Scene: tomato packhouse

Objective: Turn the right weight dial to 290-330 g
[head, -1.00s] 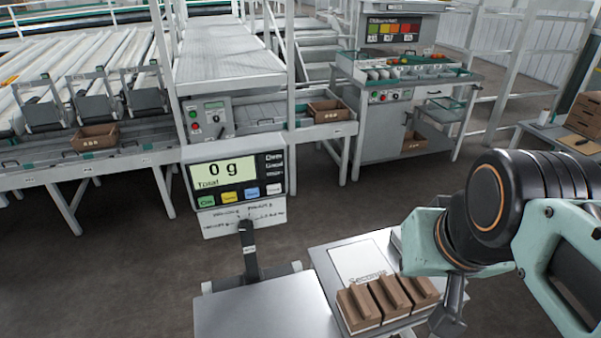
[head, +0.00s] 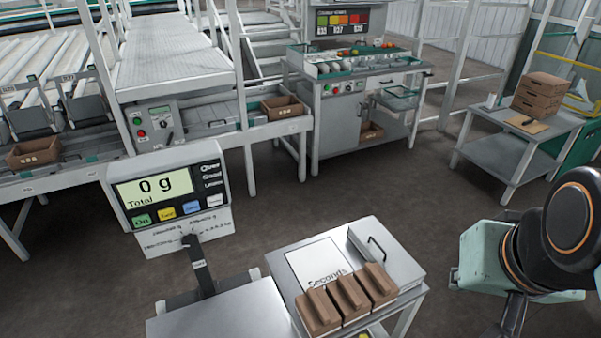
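A weighing scale with a display (head: 152,187) reading "0 g" and "Total" stands at the lower left. Below its buttons is a pale plate (head: 160,243) with small range labels around a dark pointer-like part (head: 190,240); the labels are too small to read surely. I cannot tell whether this is the right weight dial, and no clear pair of dials shows. My gripper (head: 512,318) is at the bottom right, partly cut off by the frame edge, well apart from the scale. Its fingers are not clear enough to tell open from shut.
A metal table (head: 405,287) right of the scale carries a "Seconds" sheet and several brown cartons (head: 345,295). A grading bench (head: 330,130) with a control panel (head: 343,88) stands behind. A side table (head: 490,150) holds stacked boxes (head: 545,95). Open floor lies between.

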